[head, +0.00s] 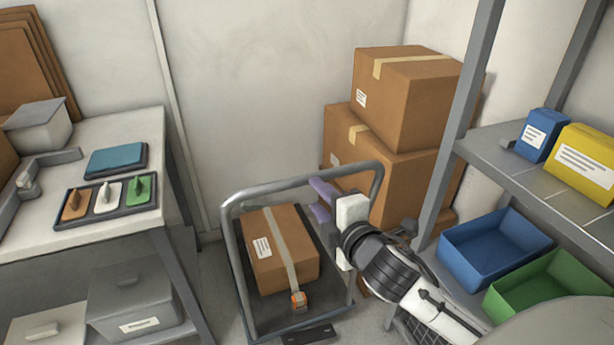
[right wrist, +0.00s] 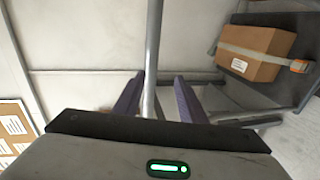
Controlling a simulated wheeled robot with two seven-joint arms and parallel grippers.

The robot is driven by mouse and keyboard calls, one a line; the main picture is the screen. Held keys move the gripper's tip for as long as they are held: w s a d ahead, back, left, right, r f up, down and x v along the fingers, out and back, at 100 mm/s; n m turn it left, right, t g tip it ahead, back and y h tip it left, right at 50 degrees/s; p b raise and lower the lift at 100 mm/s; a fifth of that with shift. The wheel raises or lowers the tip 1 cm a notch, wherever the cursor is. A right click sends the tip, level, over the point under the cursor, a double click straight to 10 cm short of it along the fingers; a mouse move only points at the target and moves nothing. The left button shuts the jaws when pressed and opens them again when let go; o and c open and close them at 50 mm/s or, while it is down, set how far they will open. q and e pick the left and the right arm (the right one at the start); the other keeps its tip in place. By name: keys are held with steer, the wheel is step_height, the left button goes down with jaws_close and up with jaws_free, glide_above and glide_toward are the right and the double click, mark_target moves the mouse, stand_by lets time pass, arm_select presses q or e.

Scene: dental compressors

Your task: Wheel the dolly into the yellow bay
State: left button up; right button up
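The dolly (head: 234,243) stands on the floor in the middle of the head view, with a grey tube handle and a dark deck. A taped brown carton (head: 278,262) with a white label rides on it, and an orange buckle (head: 299,300) shows at its front. My right gripper (head: 322,202) is at the handle's right part, purple fingers spread. In the right wrist view a grey handle tube (right wrist: 152,55) passes between the open fingers (right wrist: 160,98), with a gap on its right side. My left gripper is out of view. I see no yellow bay on the floor.
A workbench (head: 100,240) with a tool tray (head: 110,201) stands left. Stacked cartons (head: 405,100) stand behind the dolly on the right. A grey shelf rack (head: 540,185) with blue and green bins stands close on the right. Little floor shows around the dolly.

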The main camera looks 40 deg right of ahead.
steer(key=r+x, duration=0.2)
steer(key=x, duration=0.8)
steer(key=shift+w+d+b, duration=0.3)
steer(key=shift+d+b, duration=0.05)
steer(key=shift+d, duration=0.05)
steer(key=shift+f, duration=0.1)
steer(key=shift+c, duration=0.3)
jaws_close()
stand_by(0.5)
